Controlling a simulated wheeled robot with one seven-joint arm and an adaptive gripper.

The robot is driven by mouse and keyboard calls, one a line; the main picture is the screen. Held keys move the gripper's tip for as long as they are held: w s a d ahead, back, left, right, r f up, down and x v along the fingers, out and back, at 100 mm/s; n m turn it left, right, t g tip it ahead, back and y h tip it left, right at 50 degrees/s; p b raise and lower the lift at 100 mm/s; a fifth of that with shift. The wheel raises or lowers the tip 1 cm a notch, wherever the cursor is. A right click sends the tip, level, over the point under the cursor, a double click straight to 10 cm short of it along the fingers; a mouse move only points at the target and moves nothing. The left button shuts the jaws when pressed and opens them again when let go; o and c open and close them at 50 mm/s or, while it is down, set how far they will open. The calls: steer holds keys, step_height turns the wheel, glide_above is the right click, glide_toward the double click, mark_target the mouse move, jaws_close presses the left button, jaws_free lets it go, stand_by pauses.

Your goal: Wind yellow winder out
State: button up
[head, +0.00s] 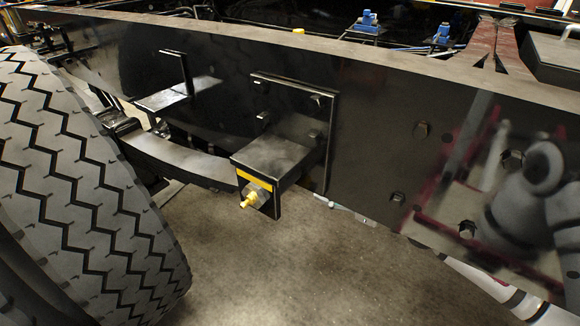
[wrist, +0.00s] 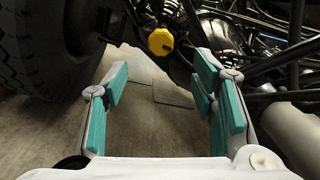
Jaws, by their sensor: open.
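In the head view the yellow winder (head: 250,198) is a small yellow fitting on a metal nut. It sticks out from the front face of a black box bracket (head: 272,160) with a yellow stripe, fixed to the chassis rail. In the wrist view my gripper (wrist: 160,80) is open, its teal-padded fingers wide apart with nothing between them. A yellow faceted knob (wrist: 160,41) shows beyond the fingertips, apart from them. I cannot tell whether it is the same winder. My gripper does not show clearly in the head view.
A large tyre (head: 85,190) stands left of the bracket. The long dark chassis rail (head: 400,140) runs across, with bolts on its side and blue fittings (head: 368,22) above. The floor (head: 300,270) below is clear. Pipes (wrist: 285,65) crowd the right of the wrist view.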

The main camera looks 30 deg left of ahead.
steer(key=a+m+b, duration=0.1)
steer(key=a+m, duration=0.1)
steer(key=a, duration=0.2)
steer(key=a+m+b, duration=0.2)
steer(key=a+m, duration=0.1)
steer(key=a, duration=0.1)
steer(key=w+a+m+b, duration=0.1)
steer(key=a+m, duration=0.1)
steer(key=a, duration=0.2)
steer(key=shift+w+a+m, duration=0.1)
steer(key=shift+a+m, duration=0.2)
steer(key=shift+a, duration=0.1)
steer(key=c, duration=1.2)
